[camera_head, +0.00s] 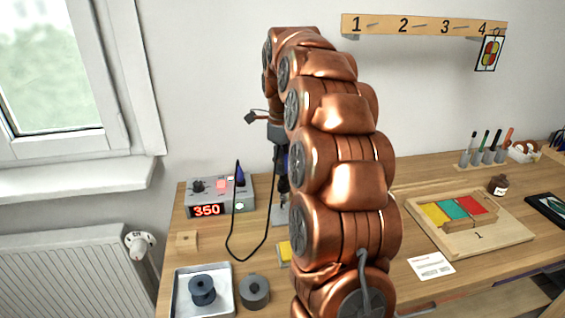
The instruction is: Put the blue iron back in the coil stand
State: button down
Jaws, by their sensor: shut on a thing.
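My gripper (277,134) shows as a dark shape at the left edge of my copper arm, which hides most of it. It is shut on the blue iron (282,160), of which only a narrow dark-blue strip shows. The iron looks roughly upright. The coil stand (279,215) is partly hidden behind my arm; a grey base plate shows below the gripper. I cannot tell whether the iron's tip is inside the coil. A black cord loops from the station down to the table and up behind my arm.
The soldering station (220,195) reads 350, with a dark-blue cone on its right. A metal tray (178,296) with a dark spool, another spool (254,291) and a wooden block (186,241) lie in front. A wooden board (500,243) with coloured tiles stands right.

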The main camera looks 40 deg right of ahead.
jog(key=shift+f, duration=0.4)
jog(key=c, duration=0.9)
grip_release()
jog(key=shift+o, duration=0.2)
jog(key=o, duration=0.5)
jog(key=shift+c, duration=0.2)
jog(key=shift+r, duration=0.15)
jog(key=shift+r+p, duration=0.85)
jog(key=shift+r, duration=2.5)
